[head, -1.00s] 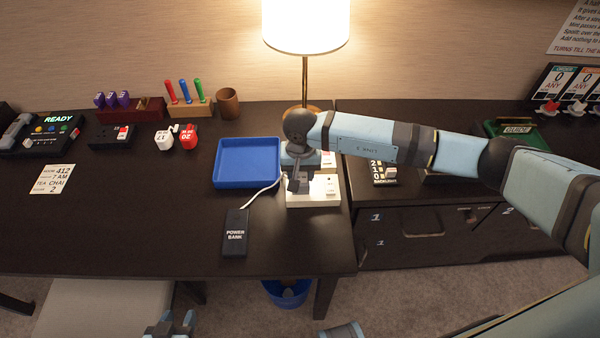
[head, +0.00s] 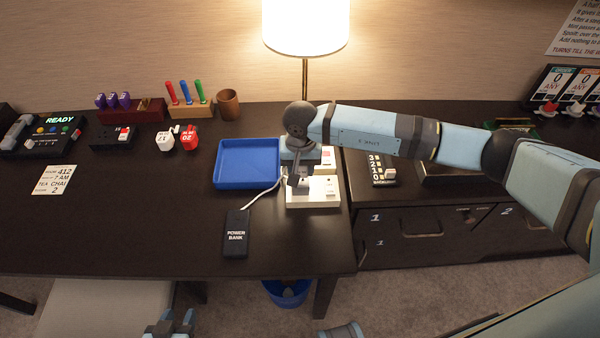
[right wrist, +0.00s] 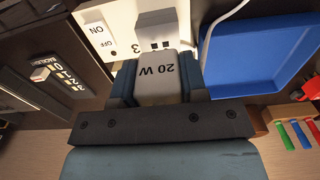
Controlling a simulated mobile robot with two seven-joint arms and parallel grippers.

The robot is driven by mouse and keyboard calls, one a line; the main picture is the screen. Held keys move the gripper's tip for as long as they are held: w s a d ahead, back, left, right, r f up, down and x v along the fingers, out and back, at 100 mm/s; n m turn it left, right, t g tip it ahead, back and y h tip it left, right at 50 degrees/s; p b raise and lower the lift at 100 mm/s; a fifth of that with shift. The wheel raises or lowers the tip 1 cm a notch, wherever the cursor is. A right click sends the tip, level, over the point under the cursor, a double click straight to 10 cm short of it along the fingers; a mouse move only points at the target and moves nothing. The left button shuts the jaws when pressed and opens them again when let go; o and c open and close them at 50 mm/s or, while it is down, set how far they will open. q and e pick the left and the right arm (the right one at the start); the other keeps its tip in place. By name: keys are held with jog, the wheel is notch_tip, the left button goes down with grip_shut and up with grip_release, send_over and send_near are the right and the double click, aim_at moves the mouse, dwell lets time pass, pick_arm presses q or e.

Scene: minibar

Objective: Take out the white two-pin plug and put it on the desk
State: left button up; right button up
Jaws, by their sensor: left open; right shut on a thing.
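A white power strip (head: 314,199) with a switch sits on the desk (head: 130,215) near its right end. It also shows in the right wrist view (right wrist: 92,18), with ON and OFF marks. My right gripper (head: 299,180) is over the strip and shut on a pale plug marked "20 W" (right wrist: 158,82). A grey block (right wrist: 157,28) sits on the strip beyond that plug. The held plug's pins are hidden, and I cannot tell whether they are in a socket. My left gripper (head: 168,329) is open and empty at the bottom edge, away from the desk.
A blue tray (head: 247,163) lies left of the strip. A black power bank (head: 236,233) lies in front, with a white cable (head: 262,193) running toward the strip. A lamp (head: 305,75) stands behind. The desk's left front is clear.

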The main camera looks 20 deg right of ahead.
jog(key=shift+r+p, duration=0.5)
jog(key=shift+r, duration=1.25)
